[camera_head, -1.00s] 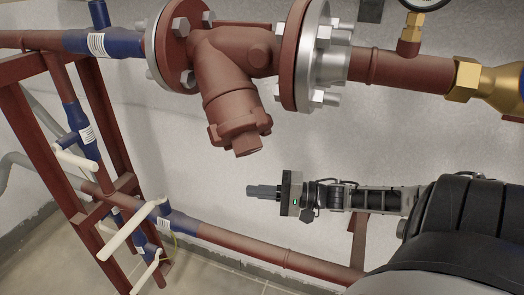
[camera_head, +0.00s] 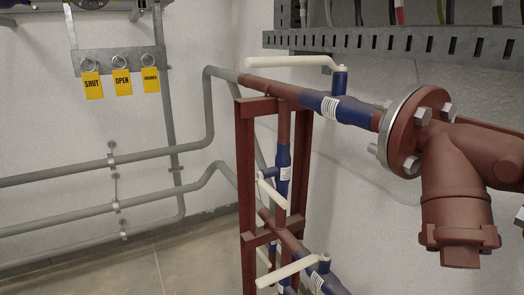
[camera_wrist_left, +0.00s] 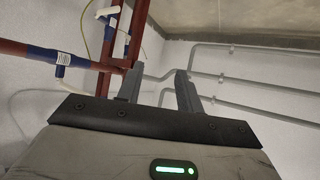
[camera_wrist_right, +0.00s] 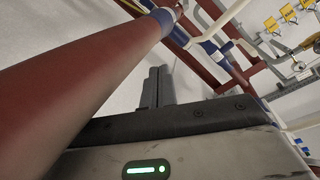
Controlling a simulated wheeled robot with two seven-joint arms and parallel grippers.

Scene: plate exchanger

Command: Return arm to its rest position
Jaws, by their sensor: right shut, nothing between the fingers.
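In the left wrist view my left gripper (camera_wrist_left: 158,80) has its two fingers apart with nothing between them. A red frame and pipe with blue valves are behind it. In the right wrist view my right gripper (camera_wrist_right: 157,72) has its fingers together, with nothing held. A large red pipe (camera_wrist_right: 85,75) passes close by it and fills the left of that view. Neither gripper can be made out in the head view, so how the arms stand as a whole is hidden.
In the head view a red frame (camera_head: 246,190) carries a pipe with blue valves and white levers (camera_head: 290,61). A flanged red fitting (camera_head: 458,205) is at right. Yellow tags (camera_head: 122,82) hang on the left wall above grey pipes. Floor (camera_head: 185,262) shows clear at lower left.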

